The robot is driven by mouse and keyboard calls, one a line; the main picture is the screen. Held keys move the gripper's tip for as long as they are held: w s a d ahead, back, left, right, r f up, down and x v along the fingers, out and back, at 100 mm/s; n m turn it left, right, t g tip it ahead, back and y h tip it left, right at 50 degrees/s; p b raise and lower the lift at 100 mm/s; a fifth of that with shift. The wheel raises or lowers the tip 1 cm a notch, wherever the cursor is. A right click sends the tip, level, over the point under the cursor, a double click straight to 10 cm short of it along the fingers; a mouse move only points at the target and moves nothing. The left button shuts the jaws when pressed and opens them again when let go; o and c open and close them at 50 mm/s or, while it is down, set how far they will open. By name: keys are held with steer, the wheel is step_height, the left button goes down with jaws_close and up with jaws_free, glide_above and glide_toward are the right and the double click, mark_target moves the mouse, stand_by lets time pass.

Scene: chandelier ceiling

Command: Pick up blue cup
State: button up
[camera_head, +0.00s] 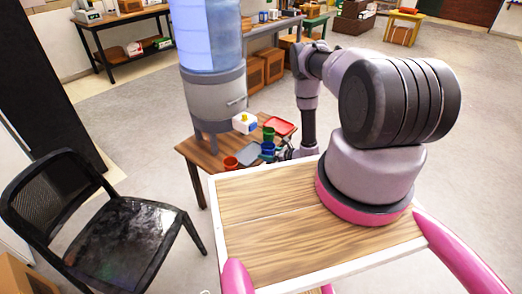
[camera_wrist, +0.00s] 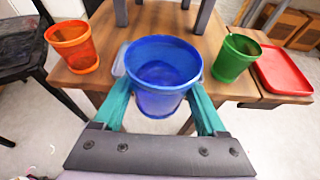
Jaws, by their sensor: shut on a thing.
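The blue cup (camera_wrist: 162,104) is in the middle of the wrist view, its open rim facing the camera. My gripper (camera_wrist: 160,88) has one teal finger on each side of the cup and is shut on it. In the head view the blue cup (camera_head: 268,148) is small, at the near side of the wooden table, partly crowded by my gripper (camera_head: 281,154). The cup's base is hidden, so I cannot tell whether it touches the table.
On the wooden table (camera_head: 190,150) stand a red-orange cup (camera_wrist: 75,52) to the left and a green cup (camera_wrist: 233,60) to the right, near a red tray (camera_wrist: 285,72). A grey-blue tray (camera_head: 250,154), a white box (camera_head: 244,124) and a water dispenser (camera_head: 214,100) are close. A black chair (camera_head: 125,240) stands left.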

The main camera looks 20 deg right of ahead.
steer(key=s+d, duration=0.4)
steer(key=s, duration=0.1)
steer(key=shift+s, duration=0.15)
stand_by(1.5)
